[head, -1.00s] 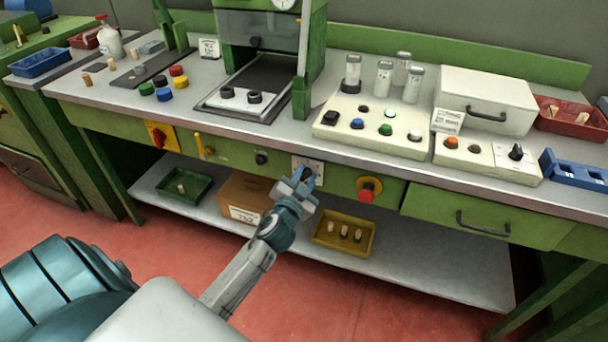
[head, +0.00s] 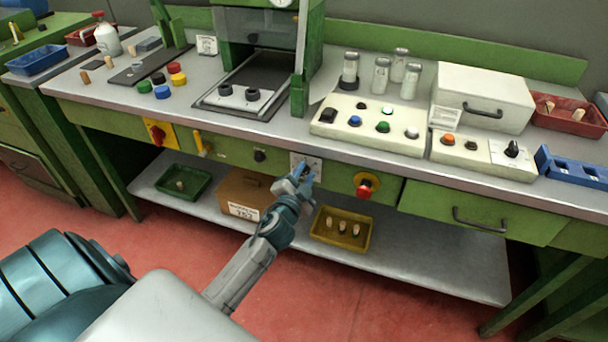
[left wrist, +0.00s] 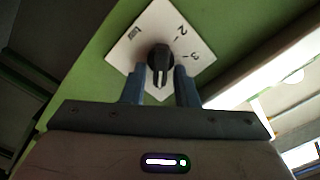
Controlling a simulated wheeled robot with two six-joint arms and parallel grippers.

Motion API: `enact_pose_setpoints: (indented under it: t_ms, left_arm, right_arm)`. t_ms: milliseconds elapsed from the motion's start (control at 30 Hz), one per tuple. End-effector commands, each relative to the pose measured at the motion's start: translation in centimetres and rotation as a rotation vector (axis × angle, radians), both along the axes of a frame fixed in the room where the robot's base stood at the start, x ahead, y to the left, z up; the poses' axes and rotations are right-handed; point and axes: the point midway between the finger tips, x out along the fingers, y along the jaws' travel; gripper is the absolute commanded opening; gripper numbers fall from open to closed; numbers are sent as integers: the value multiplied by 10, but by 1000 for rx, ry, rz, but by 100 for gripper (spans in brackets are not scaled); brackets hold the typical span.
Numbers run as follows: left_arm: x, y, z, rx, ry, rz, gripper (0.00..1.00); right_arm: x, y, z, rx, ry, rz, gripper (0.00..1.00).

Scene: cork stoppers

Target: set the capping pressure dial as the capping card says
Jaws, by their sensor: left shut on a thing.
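The pressure dial is a black knob (left wrist: 161,58) on a white square plate (left wrist: 190,22) on the bench's green front. In the left wrist view the plate shows "Low", "2" and "3" around the knob. I cannot tell which mark the knob points at. My left gripper (left wrist: 160,88) is shut on the knob, one finger on each side. In the head view my left gripper (head: 303,176) covers much of the plate (head: 314,162). Small cards stand by the press (head: 207,45) and on the control box (head: 444,116); their print is too small to read. My right gripper is out of view.
Along the same front are a small black knob (head: 260,156), a yellow handle (head: 202,145), a red switch (head: 158,134) and a red stop button (head: 365,188). A shelf below holds a cardboard box (head: 245,192) and a yellow tray (head: 345,245).

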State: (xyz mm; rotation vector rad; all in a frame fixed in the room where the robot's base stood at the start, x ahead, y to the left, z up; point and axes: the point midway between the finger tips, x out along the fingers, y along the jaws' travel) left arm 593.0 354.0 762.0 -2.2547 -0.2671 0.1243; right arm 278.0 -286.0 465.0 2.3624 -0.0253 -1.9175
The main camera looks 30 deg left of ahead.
Motion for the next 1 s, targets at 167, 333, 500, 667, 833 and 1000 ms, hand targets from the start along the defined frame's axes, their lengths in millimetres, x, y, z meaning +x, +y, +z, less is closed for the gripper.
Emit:
enact_pose_setpoints:
  t_ms: [167,333,500,667,833,1000]
  left_arm:
    - [0,0,-1,-2,1,0,35]
    - [0,0,-1,-2,1,0,35]
    - [-5,-1,-2,-1,1,0,35]
    - [-29,-7,-3,-3,2,0,35]
    - [-63,-15,-4,-4,2,-1,35]
    - [-90,-22,-3,-3,2,0,35]
  right_arm:
    - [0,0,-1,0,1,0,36]
    - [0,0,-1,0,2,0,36]
    - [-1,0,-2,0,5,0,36]
    - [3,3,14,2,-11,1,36]
    - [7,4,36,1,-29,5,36]
    - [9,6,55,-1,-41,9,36]
